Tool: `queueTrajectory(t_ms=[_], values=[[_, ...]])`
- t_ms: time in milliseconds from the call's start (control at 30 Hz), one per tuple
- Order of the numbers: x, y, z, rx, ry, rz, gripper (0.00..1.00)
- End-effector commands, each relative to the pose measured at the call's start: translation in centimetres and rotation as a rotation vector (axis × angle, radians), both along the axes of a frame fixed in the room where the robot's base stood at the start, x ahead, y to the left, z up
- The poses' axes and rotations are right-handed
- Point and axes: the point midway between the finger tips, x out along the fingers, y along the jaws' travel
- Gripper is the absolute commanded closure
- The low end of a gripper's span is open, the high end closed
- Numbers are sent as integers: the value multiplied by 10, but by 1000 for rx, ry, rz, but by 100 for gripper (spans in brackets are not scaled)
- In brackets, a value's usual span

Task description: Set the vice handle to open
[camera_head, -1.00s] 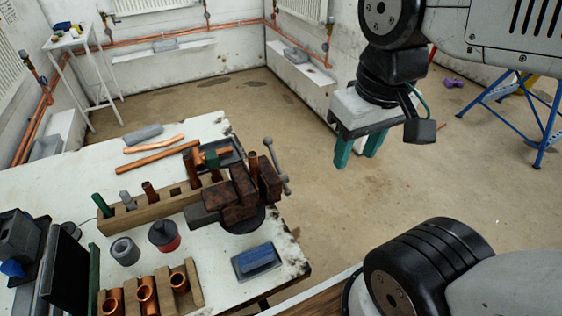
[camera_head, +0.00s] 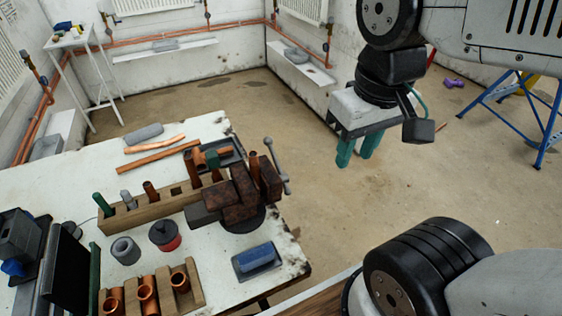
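The rusty brown vice (camera_head: 240,197) stands on the right end of the white workbench. Its grey handle (camera_head: 277,163), a bar with knobbed ends, is on the vice's right side and runs steeply from upper left to lower right. A copper pipe stands upright by the jaws. My gripper (camera_head: 358,160) points down with two teal fingers, to the right of the handle and apart from it. The fingers are close together with a narrow gap, and nothing shows between them.
The white workbench (camera_head: 60,187) holds a wooden block (camera_head: 150,210) with upright pieces, a red and black tin (camera_head: 164,236), a grey ring (camera_head: 125,250) and a blue block (camera_head: 257,257) near the vice. Bare floor lies right of the bench. A blue trestle (camera_head: 545,120) stands far right.

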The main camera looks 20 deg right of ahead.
Motion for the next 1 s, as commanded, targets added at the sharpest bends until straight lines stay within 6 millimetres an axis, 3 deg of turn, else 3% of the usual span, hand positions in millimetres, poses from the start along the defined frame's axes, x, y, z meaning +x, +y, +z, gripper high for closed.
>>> queueTrajectory(t_ms=[167, 267, 533, 800, 1000], values=[[12, 0, -13, 2, 88, -3, 67], [34, 2, -20, 17, 147, -6, 67], [118, 13, -50, 81, 238, 19, 67], [203, 23, -86, 141, 222, 62, 67], [243, 29, -84, 164, 121, 110, 67]])
